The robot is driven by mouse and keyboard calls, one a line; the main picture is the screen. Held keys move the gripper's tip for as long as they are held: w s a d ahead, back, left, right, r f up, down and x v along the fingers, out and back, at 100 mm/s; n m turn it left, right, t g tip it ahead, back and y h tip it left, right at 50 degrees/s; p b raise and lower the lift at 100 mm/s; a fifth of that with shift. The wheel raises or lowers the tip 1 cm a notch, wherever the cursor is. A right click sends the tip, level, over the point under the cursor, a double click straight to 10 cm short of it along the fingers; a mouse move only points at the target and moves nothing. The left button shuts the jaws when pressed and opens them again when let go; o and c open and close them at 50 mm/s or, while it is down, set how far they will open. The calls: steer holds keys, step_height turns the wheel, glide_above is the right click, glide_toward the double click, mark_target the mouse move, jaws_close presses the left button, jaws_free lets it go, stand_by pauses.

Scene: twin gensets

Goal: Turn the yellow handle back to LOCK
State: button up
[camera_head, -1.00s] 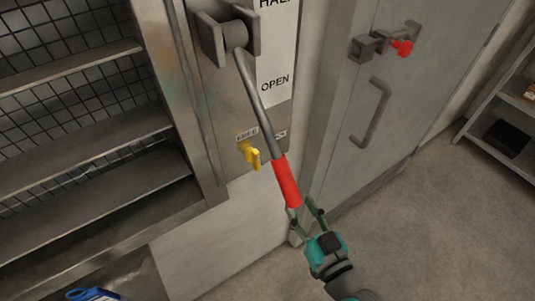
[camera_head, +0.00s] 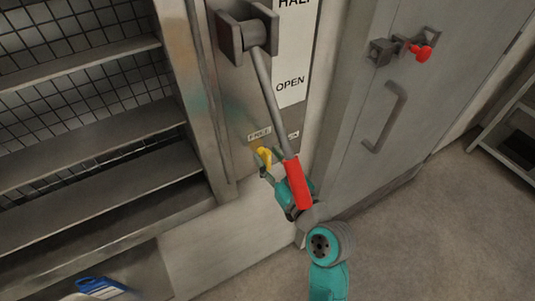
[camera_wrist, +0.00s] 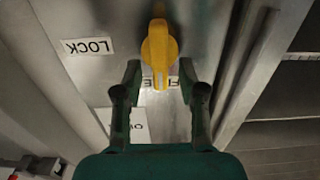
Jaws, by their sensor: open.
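The yellow handle (camera_head: 264,157) is on the grey panel below the FREE label (camera_head: 259,134). In the wrist view the yellow handle (camera_wrist: 158,48) hangs over a label that it partly covers. The LOCK label (camera_wrist: 89,46) shows upside down at the left of the wrist view. My gripper (camera_head: 271,166) is open at the handle, partly hidden behind the red-gripped lever. In the wrist view my fingers (camera_wrist: 160,72) stand on either side of the handle's lower end in the picture. I cannot tell whether they touch it.
A long lever with a red grip (camera_head: 298,186) hangs down in front of my gripper. A door with a pull handle (camera_head: 385,117) and a red knob (camera_head: 421,53) stands to the right. Metal shelves (camera_head: 100,140) are at the left. The floor at the lower right is clear.

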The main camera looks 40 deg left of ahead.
steer(key=shift+w+a, duration=0.25)
steer(key=shift+a, duration=0.4)
jaws_close()
